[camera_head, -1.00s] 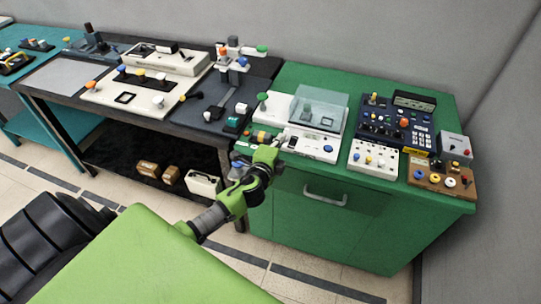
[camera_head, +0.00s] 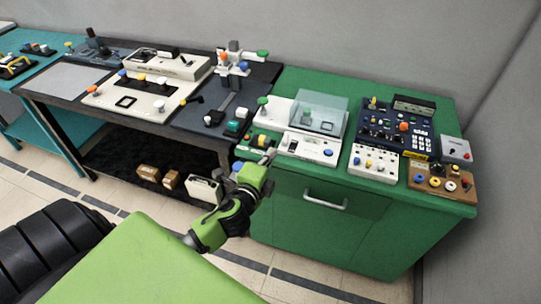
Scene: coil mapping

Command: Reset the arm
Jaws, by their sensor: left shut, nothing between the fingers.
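My left gripper (camera_head: 268,156) is at the end of my green and black arm, in front of the left front edge of the green cabinet (camera_head: 290,205). Its fingers are shut with nothing seen between them. The fingertips show near a small panel with coloured knobs (camera_head: 259,143) and a white meter box (camera_head: 308,148); whether they touch cannot be told. My right gripper is not in view.
On the cabinet stand a clear-lidded white device (camera_head: 320,113), a dark blue control panel (camera_head: 396,127), a white knob box (camera_head: 373,162) and a wooden button board (camera_head: 440,180). A dark table (camera_head: 190,117) with equipment stands left. Boxes (camera_head: 171,179) lie beneath it.

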